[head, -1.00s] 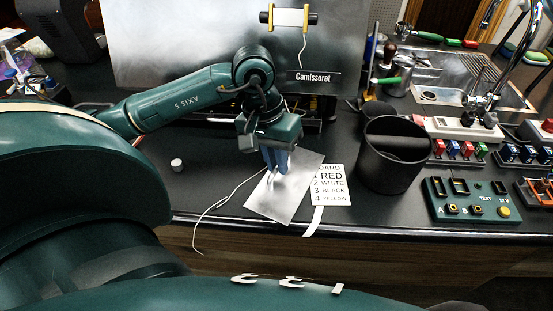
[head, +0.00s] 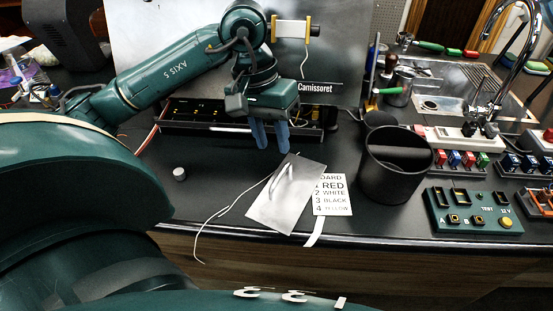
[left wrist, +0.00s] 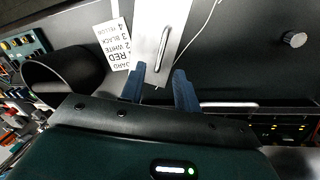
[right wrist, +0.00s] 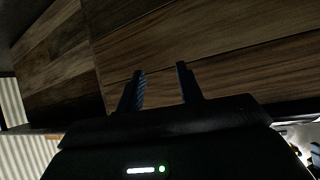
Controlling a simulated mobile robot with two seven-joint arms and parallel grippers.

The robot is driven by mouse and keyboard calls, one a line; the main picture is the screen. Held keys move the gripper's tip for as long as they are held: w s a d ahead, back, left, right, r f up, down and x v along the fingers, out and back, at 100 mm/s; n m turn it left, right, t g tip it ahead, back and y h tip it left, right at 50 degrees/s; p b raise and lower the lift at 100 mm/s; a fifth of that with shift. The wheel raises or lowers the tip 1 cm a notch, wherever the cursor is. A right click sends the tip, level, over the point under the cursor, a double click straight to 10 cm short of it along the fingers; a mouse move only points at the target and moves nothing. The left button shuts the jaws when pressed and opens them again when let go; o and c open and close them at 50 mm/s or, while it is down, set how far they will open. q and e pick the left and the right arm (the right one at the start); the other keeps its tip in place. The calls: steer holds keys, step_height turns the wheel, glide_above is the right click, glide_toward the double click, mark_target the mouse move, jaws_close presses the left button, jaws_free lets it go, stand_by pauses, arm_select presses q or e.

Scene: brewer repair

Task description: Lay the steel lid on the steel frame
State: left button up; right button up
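The steel lid (head: 270,212), a flat shiny plate with a bar handle, lies tilted across the counter near its front edge. It also shows beyond my fingertips in the left wrist view (left wrist: 149,62). My left gripper (head: 270,136) is open and empty, above the counter behind the lid, fingers pointing down. Behind it stands a large steel panel (head: 160,50) labelled Camissoret, over a low dark open bay (head: 190,113) with yellow contacts. I cannot tell which part is the steel frame; my left arm hides some of it. My right gripper (right wrist: 163,80) is open and empty, facing wood panelling.
A white card (head: 334,197) with colour words touches or underlies the lid's right side. A black bin (head: 392,178) stands right of it, then a green test board (head: 468,208). A thin white wire (head: 215,212) and small grey knob (head: 180,174) are to the left.

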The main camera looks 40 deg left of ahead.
arm_select(q)
steer(key=shift+v, duration=2.3)
arm_select(e)
steer(key=shift+w+a+r, duration=0.2)
steer(key=shift+w+r, duration=0.05)
steer(key=shift+r, duration=0.05)
